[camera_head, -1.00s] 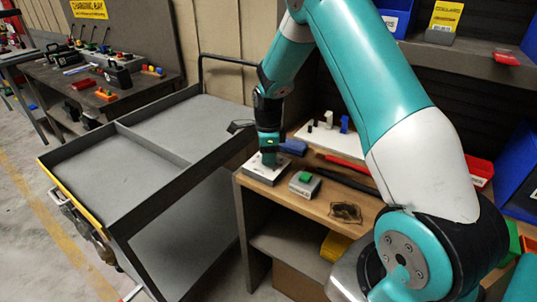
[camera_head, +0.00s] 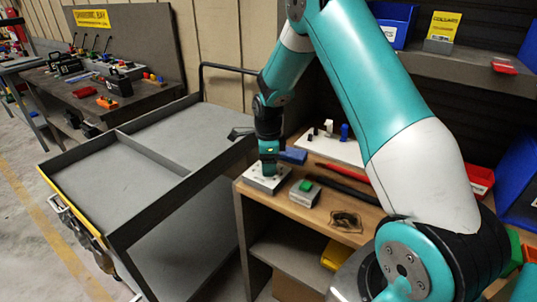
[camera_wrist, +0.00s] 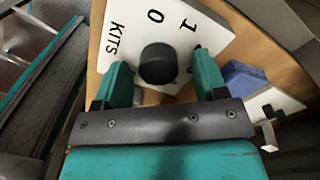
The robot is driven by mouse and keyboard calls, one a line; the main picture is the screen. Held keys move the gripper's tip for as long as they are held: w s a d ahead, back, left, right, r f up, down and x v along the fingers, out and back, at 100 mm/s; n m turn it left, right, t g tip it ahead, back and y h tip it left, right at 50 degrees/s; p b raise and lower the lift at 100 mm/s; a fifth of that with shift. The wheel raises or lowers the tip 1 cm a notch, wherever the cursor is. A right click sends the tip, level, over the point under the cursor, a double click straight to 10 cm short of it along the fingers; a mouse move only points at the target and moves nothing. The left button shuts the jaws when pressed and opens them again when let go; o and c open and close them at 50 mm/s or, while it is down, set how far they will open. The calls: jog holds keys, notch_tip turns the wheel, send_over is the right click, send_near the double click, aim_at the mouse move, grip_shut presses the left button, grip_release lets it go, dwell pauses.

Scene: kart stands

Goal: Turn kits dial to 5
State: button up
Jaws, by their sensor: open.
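The kits dial is a black round knob (camera_wrist: 158,64) on a white plate (camera_wrist: 120,32) marked KITS, with 0 and 1 readable in the wrist view. Other marks are partly hidden by my gripper. My gripper (camera_wrist: 158,72) is open, with one teal finger on each side of the knob; I cannot tell whether either finger touches it. In the head view the dial's box (camera_head: 264,182) sits at the left front of the wooden bench, and my gripper (camera_head: 268,172) points down over it, hiding the knob.
A grey box with a green button (camera_head: 305,190) stands just right of the dial. A blue block (camera_head: 292,155), a red bar (camera_head: 335,170) and a white board with pegs (camera_head: 335,147) lie behind. A grey cart (camera_head: 150,150) stands left of the bench.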

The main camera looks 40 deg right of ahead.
notch_tip(320, 180, up, 17)
jog(key=b, duration=0.1)
jog(key=shift+w+d+r+b, duration=0.15)
jog(key=shift+r+b, duration=0.05)
jog(key=shift+b, duration=0.2)
jog(key=s+a+r+n+y, duration=0.2)
jog(key=s+a+r+n, duration=0.1)
jog(key=s+a+n, duration=1.2)
jog(key=s+a+n+y, duration=0.2)
jog(key=s+a+n, duration=0.7)
jog(key=s+n, duration=0.4)
jog(key=n, duration=0.3)
jog(key=shift+s+a+f+n, duration=0.25)
jog(key=shift+f+n, duration=0.05)
